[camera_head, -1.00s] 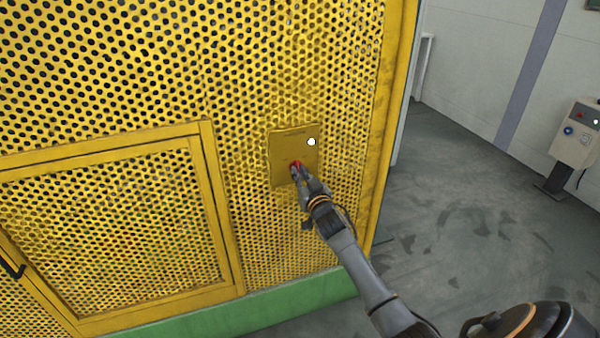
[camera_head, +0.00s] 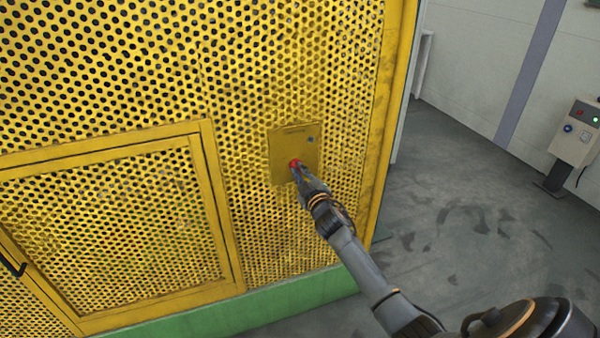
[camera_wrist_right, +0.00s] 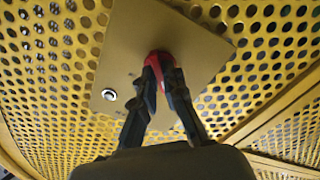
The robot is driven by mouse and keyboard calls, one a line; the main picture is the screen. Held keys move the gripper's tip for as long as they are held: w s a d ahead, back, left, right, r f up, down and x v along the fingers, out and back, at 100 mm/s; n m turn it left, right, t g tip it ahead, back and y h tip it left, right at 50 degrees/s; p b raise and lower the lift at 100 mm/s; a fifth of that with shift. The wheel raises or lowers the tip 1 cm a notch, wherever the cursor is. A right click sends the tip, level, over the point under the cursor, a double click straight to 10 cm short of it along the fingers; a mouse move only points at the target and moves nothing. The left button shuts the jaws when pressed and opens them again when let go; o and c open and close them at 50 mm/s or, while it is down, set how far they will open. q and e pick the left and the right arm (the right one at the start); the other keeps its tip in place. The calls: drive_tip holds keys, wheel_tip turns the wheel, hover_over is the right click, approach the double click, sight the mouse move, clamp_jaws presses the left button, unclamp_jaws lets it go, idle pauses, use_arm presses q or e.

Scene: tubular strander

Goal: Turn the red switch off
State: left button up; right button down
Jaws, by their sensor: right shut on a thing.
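The red switch (camera_head: 295,163) sits on a yellow plate (camera_head: 281,144) fixed to the perforated yellow panel. In the right wrist view the red switch (camera_wrist_right: 158,57) shows between and behind my fingertips, partly hidden by them. My right gripper (camera_head: 298,172) reaches the plate from the lower right; in the wrist view its two fingers (camera_wrist_right: 161,75) are closed on the red switch. A small round light on the plate (camera_head: 310,140) looks grey and unlit; it also shows in the wrist view (camera_wrist_right: 109,95). My left gripper is not in view.
A framed perforated door (camera_head: 120,235) with a dark handle (camera_head: 12,264) is left of the plate. A green base strip (camera_head: 240,308) runs below. Open grey floor (camera_head: 460,210) lies to the right, with a control box on a post (camera_head: 573,135) beyond.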

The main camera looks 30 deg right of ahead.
drive_tip(key=shift+f, duration=0.15)
idle(0.4)
drive_tip(key=c, duration=1.4)
unclamp_jaws()
drive_tip(key=v, duration=1.2)
